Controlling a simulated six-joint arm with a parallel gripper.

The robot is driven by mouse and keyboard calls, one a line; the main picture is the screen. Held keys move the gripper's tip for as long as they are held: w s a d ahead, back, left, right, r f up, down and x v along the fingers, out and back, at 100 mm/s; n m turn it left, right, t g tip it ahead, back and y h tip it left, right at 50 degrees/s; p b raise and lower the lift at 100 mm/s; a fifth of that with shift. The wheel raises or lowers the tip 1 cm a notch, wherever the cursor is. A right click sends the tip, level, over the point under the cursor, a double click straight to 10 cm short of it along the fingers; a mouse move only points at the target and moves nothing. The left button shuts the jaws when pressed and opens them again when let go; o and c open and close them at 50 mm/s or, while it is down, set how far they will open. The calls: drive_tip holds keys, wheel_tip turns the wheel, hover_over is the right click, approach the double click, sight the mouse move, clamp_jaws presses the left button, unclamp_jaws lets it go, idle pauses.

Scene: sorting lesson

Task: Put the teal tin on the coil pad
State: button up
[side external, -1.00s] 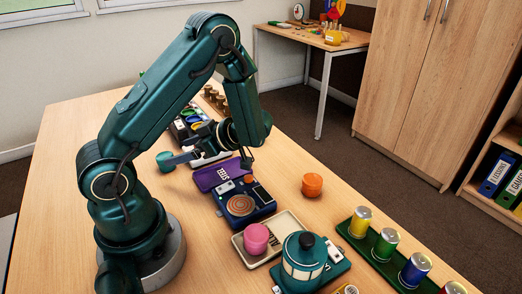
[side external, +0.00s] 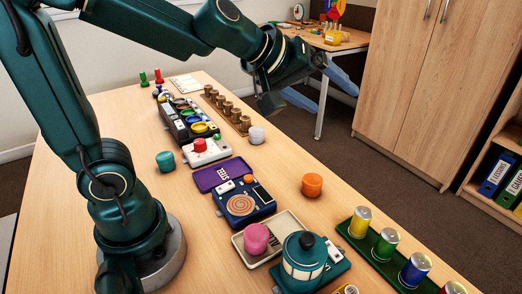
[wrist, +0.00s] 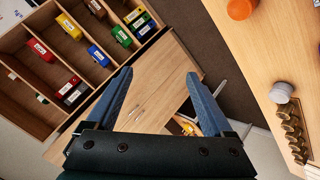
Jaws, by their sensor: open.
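My gripper (side external: 335,98) is open and empty, raised beyond the table's right edge, far from both. In the wrist view its two blue fingers (wrist: 160,73) are spread with nothing between them. Neither the teal tin nor the coil pad shows in the wrist view.
A teal-and-white canister (side external: 303,262) is in front. A green rack (side external: 367,246) of cans lines the right. Table around the teal tin is clear.

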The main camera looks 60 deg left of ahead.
drive_tip(key=s+f+m+g, duration=0.2)
drive_tip(key=s+m, duration=0.2)
drive_tip(key=s, duration=0.3)
drive_tip(key=s+d+f+m+g, duration=0.1)
drive_tip(key=s+f+m+g, duration=0.1)
drive_tip(key=s, duration=0.6)
drive_tip(key=shift+s+d+f+m, duration=0.25)
drive_tip(key=shift+f+m, duration=0.15)
drive_tip(key=shift+m, duration=0.5)
drive_tip(key=shift+m+g+y, duration=0.3)
drive_tip(key=shift+g+y, duration=0.3)
drive_tip(key=s, duration=0.1)
drive_tip(key=s+a+f, duration=0.1)
drive_tip(key=s+a, duration=0.1)
drive_tip(key=shift+a+f, duration=0.1)
drive_tip(key=shift+f, duration=0.2)
drive_tip(key=c, duration=0.4)
